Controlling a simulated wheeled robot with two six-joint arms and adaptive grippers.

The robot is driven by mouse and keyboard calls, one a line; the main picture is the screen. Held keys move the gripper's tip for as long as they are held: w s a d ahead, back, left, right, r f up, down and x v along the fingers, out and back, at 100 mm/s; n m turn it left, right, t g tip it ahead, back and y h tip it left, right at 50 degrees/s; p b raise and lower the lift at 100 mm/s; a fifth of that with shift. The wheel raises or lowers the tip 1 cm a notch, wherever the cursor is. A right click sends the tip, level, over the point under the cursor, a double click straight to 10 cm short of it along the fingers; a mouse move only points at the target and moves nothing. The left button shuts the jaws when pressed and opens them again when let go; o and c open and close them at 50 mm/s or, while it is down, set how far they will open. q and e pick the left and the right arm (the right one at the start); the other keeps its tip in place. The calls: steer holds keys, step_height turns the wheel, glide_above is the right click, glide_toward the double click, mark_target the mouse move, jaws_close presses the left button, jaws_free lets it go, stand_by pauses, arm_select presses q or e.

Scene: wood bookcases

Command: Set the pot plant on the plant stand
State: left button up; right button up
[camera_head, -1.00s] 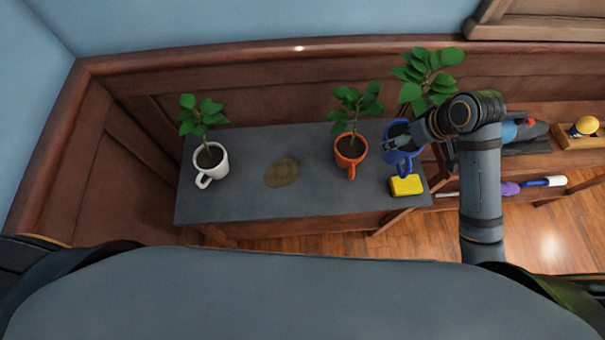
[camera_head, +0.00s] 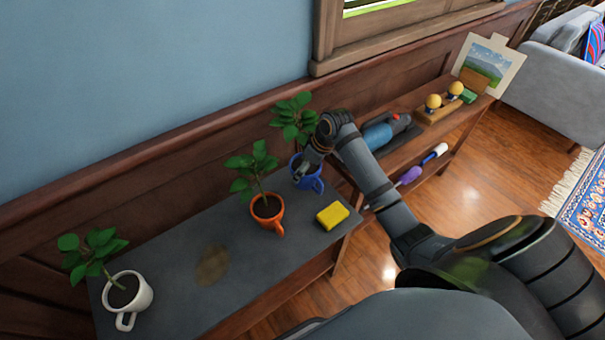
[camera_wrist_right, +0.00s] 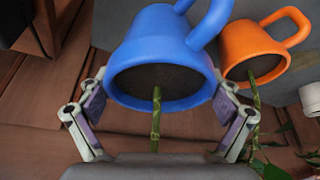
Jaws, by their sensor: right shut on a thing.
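A blue mug-shaped pot (camera_head: 311,184) with a leafy green plant (camera_head: 294,118) is at the right end of a grey-topped stand (camera_head: 165,285). My right gripper (camera_head: 303,167) is shut on this pot. In the right wrist view the fingers (camera_wrist_right: 160,105) are on both sides of the blue pot (camera_wrist_right: 170,45), near its rim. I cannot tell whether its base touches the top. An orange pot plant (camera_head: 266,211) stands just left of it, and a white pot plant (camera_head: 127,293) stands at the left end. My left gripper is not in view.
A brown stain (camera_head: 212,264) marks the grey top between the white and orange pots. A yellow sponge (camera_head: 332,215) lies at the right front corner. A wooden shelf unit (camera_head: 412,103) with several objects stands to the right. The wall is close behind.

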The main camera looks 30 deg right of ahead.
steer(key=shift+w+d+f, duration=0.25)
steer(key=shift+w+f, duration=0.35)
steer(key=shift+f, duration=0.1)
steer(key=shift+w+d+f, duration=0.25)
steer(key=shift+w+f, duration=0.35)
steer(key=shift+f, duration=0.1)
step_height(320, 180, down, 3)
steer(key=shift+w+d+f, duration=0.1)
steer(key=shift+w+f, duration=0.05)
steer(key=shift+f, duration=0.05)
steer(key=o, duration=1.5)
steer(key=shift+f, duration=0.15)
steer(key=p+v, duration=0.1)
steer(key=v, duration=1.1)
